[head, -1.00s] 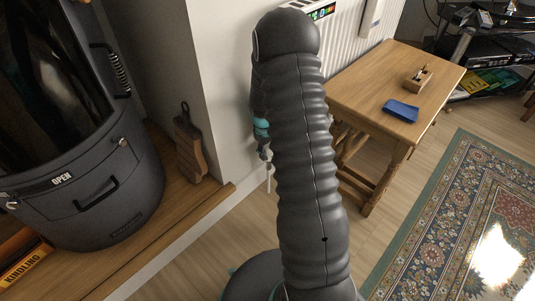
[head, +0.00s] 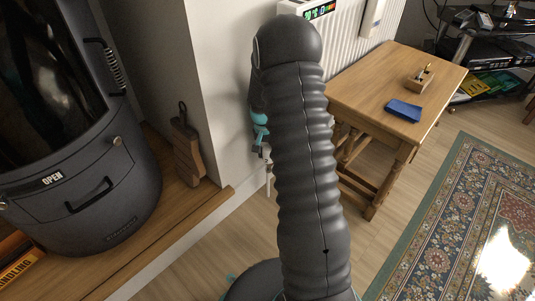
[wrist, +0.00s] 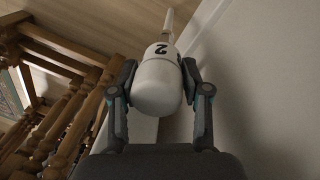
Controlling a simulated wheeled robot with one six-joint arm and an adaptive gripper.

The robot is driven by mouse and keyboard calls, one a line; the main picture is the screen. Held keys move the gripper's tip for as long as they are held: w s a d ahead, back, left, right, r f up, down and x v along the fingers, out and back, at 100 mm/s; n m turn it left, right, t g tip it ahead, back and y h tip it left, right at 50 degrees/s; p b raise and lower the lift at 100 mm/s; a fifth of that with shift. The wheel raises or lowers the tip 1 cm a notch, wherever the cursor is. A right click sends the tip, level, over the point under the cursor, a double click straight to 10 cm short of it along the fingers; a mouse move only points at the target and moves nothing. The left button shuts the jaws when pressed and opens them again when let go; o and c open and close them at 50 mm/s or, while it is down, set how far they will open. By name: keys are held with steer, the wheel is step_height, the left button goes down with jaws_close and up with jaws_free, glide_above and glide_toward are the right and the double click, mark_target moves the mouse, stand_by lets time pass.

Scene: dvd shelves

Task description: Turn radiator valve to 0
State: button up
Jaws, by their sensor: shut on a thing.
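The radiator valve (wrist: 160,78) is a white rounded knob with a dark "2" on its side. In the wrist view it sits between the two fingers of my gripper (wrist: 158,88), which is shut on it from both sides. A thin white pipe (wrist: 168,22) continues from the knob's far end. In the head view, my arm hides most of the gripper and valve. Only a teal part of my gripper (head: 259,119) and a little of the white valve and pipe (head: 268,183) show at the arm's left edge. The 0 mark is not visible.
The white radiator (head: 345,45) stands behind my arm. A wooden side table (head: 440,75) holds a blue item (head: 403,111) and a small wooden holder. A dark stove (head: 100,190) and wooden board (head: 186,150) are left. A patterned rug (head: 450,215) lies right.

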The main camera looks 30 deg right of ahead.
steer(key=m, duration=0.5)
steer(key=shift+s+d+m+y, duration=0.1)
steer(key=shift+s+m+y, duration=0.05)
steer(key=shift+m+y, duration=0.15)
steer(key=shift+m, duration=2)
steer(key=shift+s, duration=0.1)
steer(key=o, duration=1.2)
steer(key=shift+c, duration=0.2)
steer(key=shift+r, duration=0.15)
step_height(320, 180, up, 10)
steer(key=shift+f, duration=0.2)
